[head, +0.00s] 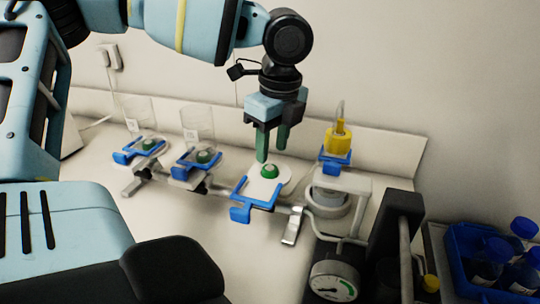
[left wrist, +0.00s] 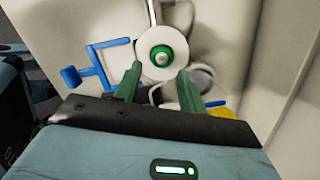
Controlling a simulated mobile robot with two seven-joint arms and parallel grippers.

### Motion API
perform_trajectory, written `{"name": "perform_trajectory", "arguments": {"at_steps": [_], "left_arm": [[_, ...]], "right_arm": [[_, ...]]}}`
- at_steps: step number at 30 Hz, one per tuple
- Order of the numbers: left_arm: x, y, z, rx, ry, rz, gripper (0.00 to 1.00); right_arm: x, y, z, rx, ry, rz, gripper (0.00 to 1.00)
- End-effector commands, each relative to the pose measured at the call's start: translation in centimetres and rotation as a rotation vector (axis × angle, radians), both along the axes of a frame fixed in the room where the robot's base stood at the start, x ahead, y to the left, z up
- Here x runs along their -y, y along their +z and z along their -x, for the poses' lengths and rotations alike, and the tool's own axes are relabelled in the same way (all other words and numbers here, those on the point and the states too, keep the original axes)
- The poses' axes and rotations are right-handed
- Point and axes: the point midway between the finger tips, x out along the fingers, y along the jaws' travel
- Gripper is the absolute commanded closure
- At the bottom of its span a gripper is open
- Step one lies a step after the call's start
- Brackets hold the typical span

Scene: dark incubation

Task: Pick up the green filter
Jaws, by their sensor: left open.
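A white disc with a green knob on it, the green filter (head: 269,171), sits at the blue holder (head: 242,213) on the right end of a metal rail. In the left wrist view the filter (left wrist: 162,54) shows between and just beyond my fingertips. My left gripper (head: 272,153) points down with its green fingers apart and empty, just above the filter's knob; the left wrist view also shows the gripper (left wrist: 160,70) open. I cannot tell whether a fingertip touches the disc. My right gripper is not in view.
Two clear cups (head: 198,124) with green knobs below stand at blue holders to the left. A yellow piece (head: 338,137) on a blue holder, a pump with a dial gauge (head: 334,281) and a blue crate of bottles (head: 474,251) are to the right. The front counter is clear.

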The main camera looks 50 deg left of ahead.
Motion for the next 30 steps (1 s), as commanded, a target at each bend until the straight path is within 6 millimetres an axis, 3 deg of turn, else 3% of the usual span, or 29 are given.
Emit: {"name": "perform_trajectory", "arguments": {"at_steps": [9, 18, 26, 30], "left_arm": [[-0.7, -4.1, -0.1, -0.004, -0.001, 0.000, 0.59], [-0.7, -4.4, -0.1, -0.001, 0.000, 0.001, 0.59], [-0.7, -4.4, -0.1, -0.001, 0.000, 0.001, 0.93], [-0.7, -4.4, -0.1, -0.001, 0.000, 0.001, 0.94]], "right_arm": [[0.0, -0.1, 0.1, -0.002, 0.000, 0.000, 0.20], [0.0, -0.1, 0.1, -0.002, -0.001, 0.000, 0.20], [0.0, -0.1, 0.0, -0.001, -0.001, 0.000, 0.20], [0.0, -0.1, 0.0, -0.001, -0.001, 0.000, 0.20]]}}
